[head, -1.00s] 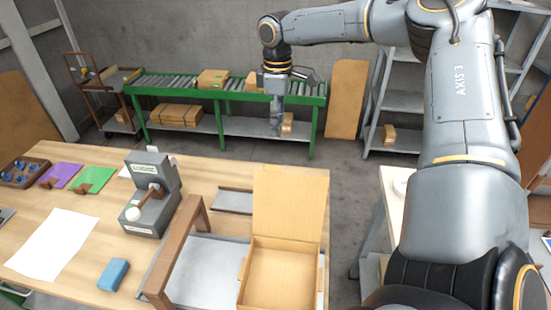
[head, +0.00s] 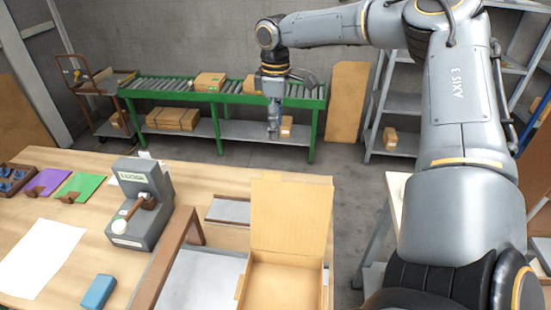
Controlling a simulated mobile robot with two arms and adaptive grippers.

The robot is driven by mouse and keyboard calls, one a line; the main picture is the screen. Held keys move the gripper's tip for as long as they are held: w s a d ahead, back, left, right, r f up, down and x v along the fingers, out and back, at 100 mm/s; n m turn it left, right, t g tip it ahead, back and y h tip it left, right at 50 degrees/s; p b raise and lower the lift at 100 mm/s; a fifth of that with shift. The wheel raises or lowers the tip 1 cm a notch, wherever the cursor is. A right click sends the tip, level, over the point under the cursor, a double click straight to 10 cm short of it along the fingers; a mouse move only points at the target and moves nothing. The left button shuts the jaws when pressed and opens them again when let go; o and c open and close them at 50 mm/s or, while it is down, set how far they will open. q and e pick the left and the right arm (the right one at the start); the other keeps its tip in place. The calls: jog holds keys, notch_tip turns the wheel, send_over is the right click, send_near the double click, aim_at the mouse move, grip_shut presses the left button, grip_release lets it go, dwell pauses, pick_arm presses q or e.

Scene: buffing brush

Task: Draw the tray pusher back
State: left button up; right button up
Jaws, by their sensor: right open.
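A brown wooden bar frame (head: 165,262), which looks like the tray pusher, stands across the left side of a grey metal tray (head: 203,283) on the workbench. A smaller grey plate with a brown edge (head: 229,210) lies behind it. An open cardboard box (head: 285,283) with its lid raised stands at the tray's right side. My right gripper (head: 273,134) is open and empty, pointing down, and appears in the picture above and behind the box, apart from the frame. My left gripper is not in view.
A grey machine with a round-knobbed lever (head: 143,200) stands left of the frame. A blue block (head: 98,292), white paper (head: 40,255) and green (head: 80,186) and purple mats lie on the workbench (head: 95,225). A green roller conveyor (head: 225,97) stands behind.

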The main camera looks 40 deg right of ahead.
notch_tip(320, 180, down, 32)
jog(key=b, duration=1.6)
jog(key=shift+w+d+f+b, duration=0.1)
jog(key=shift+d+f+b, duration=0.05)
jog(key=shift+b, duration=0.2)
grip_shut()
